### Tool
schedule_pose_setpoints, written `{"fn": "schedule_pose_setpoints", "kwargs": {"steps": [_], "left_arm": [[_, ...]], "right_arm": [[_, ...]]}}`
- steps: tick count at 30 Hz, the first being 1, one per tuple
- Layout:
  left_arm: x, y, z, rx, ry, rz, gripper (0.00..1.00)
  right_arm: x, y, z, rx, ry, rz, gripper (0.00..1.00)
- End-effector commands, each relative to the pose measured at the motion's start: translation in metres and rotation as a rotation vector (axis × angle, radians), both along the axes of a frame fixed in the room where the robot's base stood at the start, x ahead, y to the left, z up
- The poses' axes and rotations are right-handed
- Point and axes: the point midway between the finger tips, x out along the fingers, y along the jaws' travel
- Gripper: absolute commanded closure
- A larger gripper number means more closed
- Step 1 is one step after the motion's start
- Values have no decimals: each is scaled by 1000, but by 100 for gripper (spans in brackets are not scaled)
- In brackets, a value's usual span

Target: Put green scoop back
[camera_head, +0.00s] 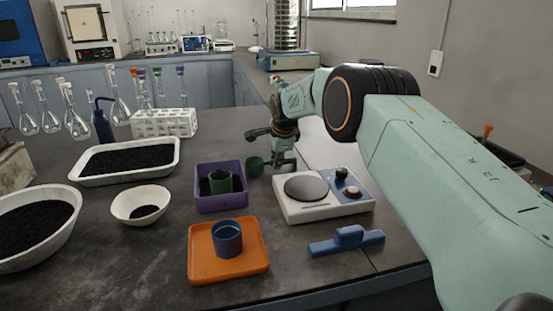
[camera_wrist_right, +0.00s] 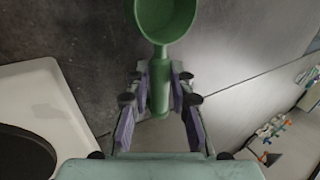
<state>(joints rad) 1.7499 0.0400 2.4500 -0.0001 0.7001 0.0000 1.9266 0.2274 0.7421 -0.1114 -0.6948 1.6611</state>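The green scoop (camera_head: 256,166) is just right of the purple tray (camera_head: 221,204), behind the scale. In the right wrist view the green scoop (camera_wrist_right: 166,14) is close up, with its bowl beyond the fingertips and its handle between the two finger pads. My right gripper (camera_head: 272,148) is shut on the handle; it also shows in the right wrist view (camera_wrist_right: 160,80). The scoop appears to be above the bench, but its height is hard to tell. A green cup (camera_head: 221,181) stands in the purple tray. My left gripper is not in view.
A white scale (camera_head: 300,208) stands right of the trays. A blue holder-like piece (camera_head: 347,240) lies in front of it. An orange tray (camera_head: 245,269) holds a blue cup (camera_head: 227,237). A white bowl (camera_head: 128,200) and larger trays of black grains are left.

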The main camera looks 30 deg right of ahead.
Motion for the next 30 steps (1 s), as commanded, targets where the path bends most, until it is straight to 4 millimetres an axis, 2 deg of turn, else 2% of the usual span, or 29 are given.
{"fn": "schedule_pose_setpoints", "kwargs": {"steps": [1,7,18,26,30], "left_arm": [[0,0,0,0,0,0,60],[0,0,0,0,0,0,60],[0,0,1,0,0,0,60],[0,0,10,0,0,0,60],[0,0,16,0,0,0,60]], "right_arm": [[0,0,0,0,0,0,74],[0,0,0,0,0,0,56],[-1,1,4,0,0,0,56],[-15,4,33,0,0,1,56],[-26,6,57,0,-2,1,56]]}}
